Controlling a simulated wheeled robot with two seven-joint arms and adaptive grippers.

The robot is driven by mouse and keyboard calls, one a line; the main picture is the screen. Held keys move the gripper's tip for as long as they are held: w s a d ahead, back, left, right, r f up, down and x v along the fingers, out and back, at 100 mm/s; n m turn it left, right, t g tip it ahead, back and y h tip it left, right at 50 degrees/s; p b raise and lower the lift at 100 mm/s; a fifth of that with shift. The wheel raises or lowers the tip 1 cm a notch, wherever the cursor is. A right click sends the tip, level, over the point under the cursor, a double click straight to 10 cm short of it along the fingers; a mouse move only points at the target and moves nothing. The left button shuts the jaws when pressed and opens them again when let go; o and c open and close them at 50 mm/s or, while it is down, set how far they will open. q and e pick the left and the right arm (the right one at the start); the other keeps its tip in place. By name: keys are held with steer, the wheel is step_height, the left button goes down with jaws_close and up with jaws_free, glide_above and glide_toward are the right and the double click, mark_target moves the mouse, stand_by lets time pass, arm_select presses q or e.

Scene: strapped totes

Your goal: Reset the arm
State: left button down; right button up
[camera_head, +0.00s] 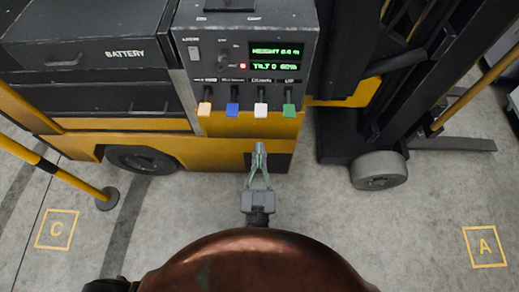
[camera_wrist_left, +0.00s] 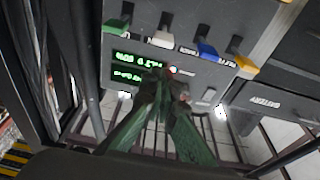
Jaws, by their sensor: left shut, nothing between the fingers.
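My left gripper (camera_head: 259,149) is in the middle of the head view, in front of the yellow lower body of a forklift and below its control panel (camera_head: 222,65). Its fingers are shut and hold nothing. In the left wrist view the greenish fingers (camera_wrist_left: 158,82) meet at their tips, with the panel behind them. The gripper looks apart from the panel's levers in the head view. My right gripper shows in neither view.
The panel has an orange lever (camera_head: 205,108), a blue lever (camera_head: 232,110), a white lever (camera_head: 261,110) and a green lever (camera_head: 289,110), below a lit green display (camera_head: 276,58). A black mast (camera_head: 400,70) stands right. Grey floor (camera_head: 400,225) is open at lower right.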

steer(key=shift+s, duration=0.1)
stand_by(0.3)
